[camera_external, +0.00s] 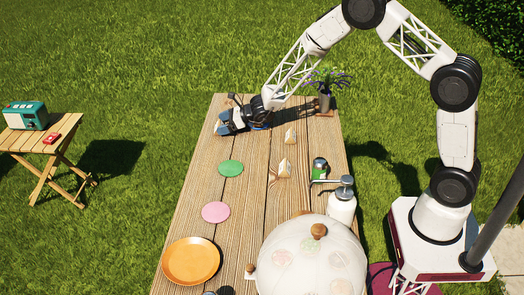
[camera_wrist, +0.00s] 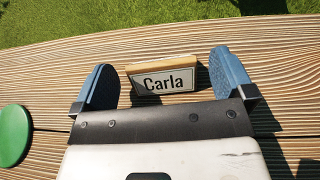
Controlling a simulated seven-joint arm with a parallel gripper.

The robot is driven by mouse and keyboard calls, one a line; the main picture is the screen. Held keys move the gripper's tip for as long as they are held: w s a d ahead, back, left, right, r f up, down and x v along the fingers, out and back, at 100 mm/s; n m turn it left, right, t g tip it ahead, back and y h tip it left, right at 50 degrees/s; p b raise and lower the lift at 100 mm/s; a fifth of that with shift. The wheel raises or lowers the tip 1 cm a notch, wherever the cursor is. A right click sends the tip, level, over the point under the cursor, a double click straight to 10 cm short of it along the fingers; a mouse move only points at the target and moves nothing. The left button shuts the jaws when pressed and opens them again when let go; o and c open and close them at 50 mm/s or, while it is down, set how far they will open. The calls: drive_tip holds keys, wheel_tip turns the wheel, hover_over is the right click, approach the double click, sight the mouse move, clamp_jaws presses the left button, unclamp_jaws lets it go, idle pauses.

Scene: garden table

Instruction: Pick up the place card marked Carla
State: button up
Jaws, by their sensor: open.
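The place card marked Carla (camera_wrist: 168,81) is a small wooden block with a white label and black letters, standing on the wooden table in the wrist view. My gripper (camera_wrist: 165,82) is open, with one blue finger on each side of the card. In the external view my gripper (camera_external: 232,125) is low over the far left end of the table (camera_external: 205,200).
A green disc (camera_external: 230,168) lies nearer on the table, with a pink disc (camera_external: 215,212) and an orange plate (camera_external: 191,261). A potted plant (camera_external: 325,86) stands at the far right. A white dome (camera_external: 312,262), a pump bottle (camera_external: 342,205) and a small jar (camera_external: 320,169) stand along the right side.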

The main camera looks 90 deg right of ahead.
idle(0.3)
drive_tip(key=c, duration=0.9)
drive_tip(key=shift+r, duration=0.1)
drive_tip(key=shift+r, duration=0.7)
wheel_tip(320, 180, up, 2)
drive_tip(key=shift+r, duration=0.1)
drive_tip(key=s+a, duration=0.2)
drive_tip(key=s, duration=0.3)
drive_tip(key=s+a, duration=0.2)
drive_tip(key=s, duration=0.2)
drive_tip(key=s+a+r, duration=0.1)
drive_tip(key=s+a, duration=0.1)
drive_tip(key=s, duration=0.3)
drive_tip(key=shift+s+a+r, duration=0.1)
drive_tip(key=shift+s+a, duration=0.15)
drive_tip(key=shift+s, duration=0.1)
